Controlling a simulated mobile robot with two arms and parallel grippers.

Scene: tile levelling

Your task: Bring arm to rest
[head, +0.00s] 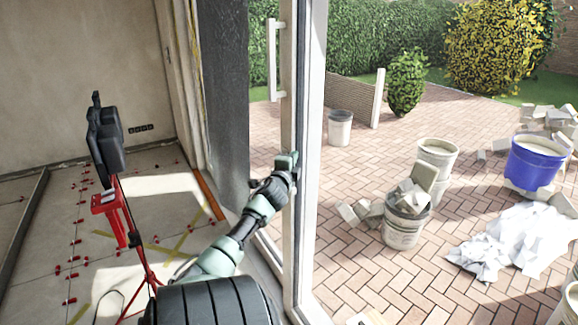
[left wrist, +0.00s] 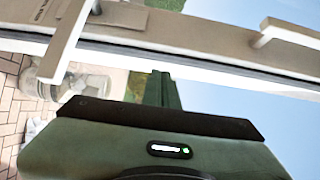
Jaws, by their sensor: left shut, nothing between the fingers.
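My left arm reaches forward from the bottom of the head view. Its gripper (head: 287,160) is in front of the white frame of the glass door (head: 290,230), below the long white door handle (head: 273,60). The gripper is shut and empty. In the left wrist view the closed fingers (left wrist: 163,88) point towards a pale frame (left wrist: 200,25) with a white bar across it. I cannot tell whether the fingers touch the frame. My right gripper is in neither view.
Inside on the left are a tiled floor (head: 140,215) with red levelling clips and a red tripod (head: 135,240) carrying a dark device. Outside are brick paving (head: 365,275), a rubble bucket (head: 402,225), a blue tub (head: 534,165) and a crumpled white sheet (head: 510,240).

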